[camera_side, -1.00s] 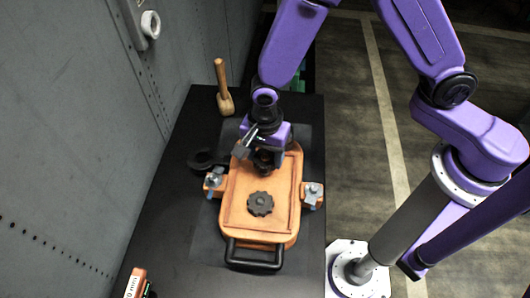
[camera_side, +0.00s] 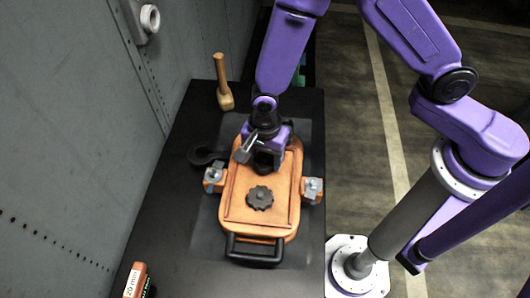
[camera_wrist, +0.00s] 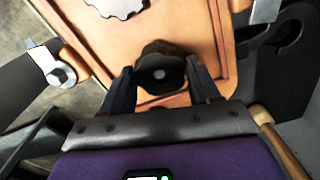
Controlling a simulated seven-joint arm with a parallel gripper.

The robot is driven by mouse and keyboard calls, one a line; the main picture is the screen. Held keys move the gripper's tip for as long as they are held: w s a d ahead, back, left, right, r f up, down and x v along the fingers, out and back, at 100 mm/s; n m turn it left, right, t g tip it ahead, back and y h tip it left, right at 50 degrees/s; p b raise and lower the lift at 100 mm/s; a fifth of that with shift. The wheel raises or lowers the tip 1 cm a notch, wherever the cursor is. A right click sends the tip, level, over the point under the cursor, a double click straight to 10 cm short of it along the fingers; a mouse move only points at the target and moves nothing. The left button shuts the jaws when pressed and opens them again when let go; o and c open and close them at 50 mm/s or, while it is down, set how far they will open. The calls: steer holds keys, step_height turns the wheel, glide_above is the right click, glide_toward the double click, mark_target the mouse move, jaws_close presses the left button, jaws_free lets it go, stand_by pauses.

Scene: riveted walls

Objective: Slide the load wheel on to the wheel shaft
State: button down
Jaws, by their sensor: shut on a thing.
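A dark knobbed wheel, which I take for the load wheel (camera_wrist: 160,60), is between the fingers of my gripper (camera_wrist: 161,80) in the wrist view. A pale round spot shows at its centre; I cannot tell whether it is a bore or a shaft end. My gripper (camera_side: 264,160) is shut on this wheel over the far part of the orange case (camera_side: 235,205) in the side view. The wheel shaft cannot be made out; the wheel and fingers hide that spot. I cannot tell whether the wheel is around a shaft or above it.
Another dark toothed wheel (camera_side: 260,198) lies on the case's near half. Clamps (camera_side: 312,189) flank the case and a black handle (camera_side: 255,250) is at its near end. A wooden mallet (camera_side: 225,98) and black hook (camera_side: 206,156) are at left.

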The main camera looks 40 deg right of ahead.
steer(key=shift+f, duration=0.45)
steer(key=shift+c, duration=0.8)
jaws_free()
step_height(320, 180, up, 17)
steer(key=s+d+r+n, duration=0.3)
steer(key=s+d+n, duration=0.5)
steer(key=d+n, duration=0.2)
steer(key=s+d+r+n, duration=0.2)
steer(key=s+d+n, duration=0.7)
steer(key=n, duration=0.5)
steer(key=shift+s+d+r, duration=0.15)
steer(key=shift+d+r, duration=0.25)
steer(key=shift+d, duration=0.35)
